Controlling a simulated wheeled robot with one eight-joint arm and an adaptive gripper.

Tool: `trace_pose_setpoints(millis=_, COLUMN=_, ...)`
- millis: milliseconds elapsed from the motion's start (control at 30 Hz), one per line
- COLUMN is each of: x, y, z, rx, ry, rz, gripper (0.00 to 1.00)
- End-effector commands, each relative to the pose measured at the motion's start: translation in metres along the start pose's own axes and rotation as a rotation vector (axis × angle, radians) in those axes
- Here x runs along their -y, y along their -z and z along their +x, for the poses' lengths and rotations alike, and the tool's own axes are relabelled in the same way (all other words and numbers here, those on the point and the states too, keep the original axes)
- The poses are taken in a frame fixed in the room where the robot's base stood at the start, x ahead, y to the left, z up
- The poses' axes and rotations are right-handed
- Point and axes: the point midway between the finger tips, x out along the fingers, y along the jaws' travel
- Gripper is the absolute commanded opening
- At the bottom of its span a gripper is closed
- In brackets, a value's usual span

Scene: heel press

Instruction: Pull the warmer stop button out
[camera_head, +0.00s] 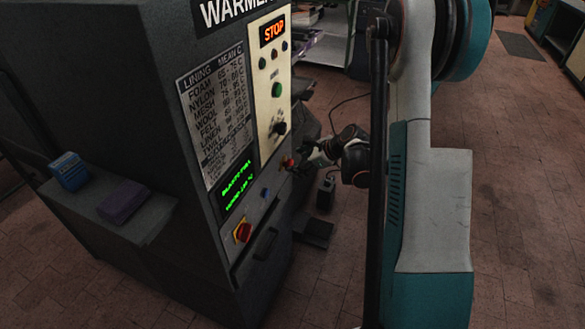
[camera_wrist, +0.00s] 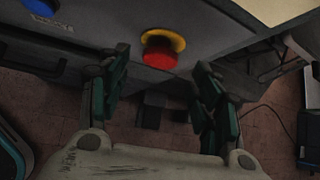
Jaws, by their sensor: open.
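The warmer stop button is a red mushroom head (camera_wrist: 160,57) on a yellow collar in the wrist view, on the warmer's dark front face. In the head view the red button (camera_head: 287,161) shows small at the right edge of the front panel. My gripper (camera_head: 303,163) is close to it, from the right. In the wrist view my gripper's two green and dark fingers (camera_wrist: 161,68) are open, one on each side below the button. Nothing is held between them. I cannot tell how far the fingertips are from the button.
The warmer cabinet (camera_head: 160,110) carries a lit STOP sign (camera_head: 273,30), a green button (camera_head: 277,90), a black knob (camera_head: 280,128), a blue button (camera_head: 265,193) and a red-yellow rotary switch (camera_head: 242,232). A blue box (camera_head: 70,172) and purple block (camera_head: 122,202) sit on its left shelf. Tiled floor lies right.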

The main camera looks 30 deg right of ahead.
Motion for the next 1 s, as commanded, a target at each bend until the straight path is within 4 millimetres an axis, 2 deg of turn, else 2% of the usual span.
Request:
trace_pose_setpoints(millis=33, x=-0.001, y=0.002, z=0.012, rx=0.001, ry=0.000, rz=-0.001, gripper=0.59)
trace_pose_setpoints(millis=100, x=-0.001, y=0.001, z=0.022, rx=0.001, ry=-0.001, rz=-0.001, gripper=0.59)
trace_pose_setpoints(millis=300, x=0.000, y=0.001, z=0.042, rx=0.000, ry=0.000, rz=0.000, gripper=0.59)
trace_pose_setpoints(millis=667, x=0.000, y=0.000, z=0.047, rx=0.000, ry=0.001, rz=0.000, gripper=0.59)
trace_pose_setpoints(millis=700, x=0.000, y=0.000, z=0.047, rx=0.000, ry=0.001, rz=0.000, gripper=0.56)
trace_pose_setpoints(millis=733, x=0.000, y=0.000, z=0.047, rx=0.000, ry=0.001, rz=0.000, gripper=0.50)
trace_pose_setpoints(millis=933, x=0.000, y=0.000, z=0.047, rx=0.000, ry=0.000, rz=0.000, gripper=0.04)
trace_pose_setpoints(millis=967, x=0.000, y=0.000, z=0.047, rx=0.000, ry=0.000, rz=0.000, gripper=0.00)
trace_pose_setpoints(millis=1000, x=0.000, y=0.000, z=0.047, rx=0.000, ry=0.000, rz=0.000, gripper=0.00)
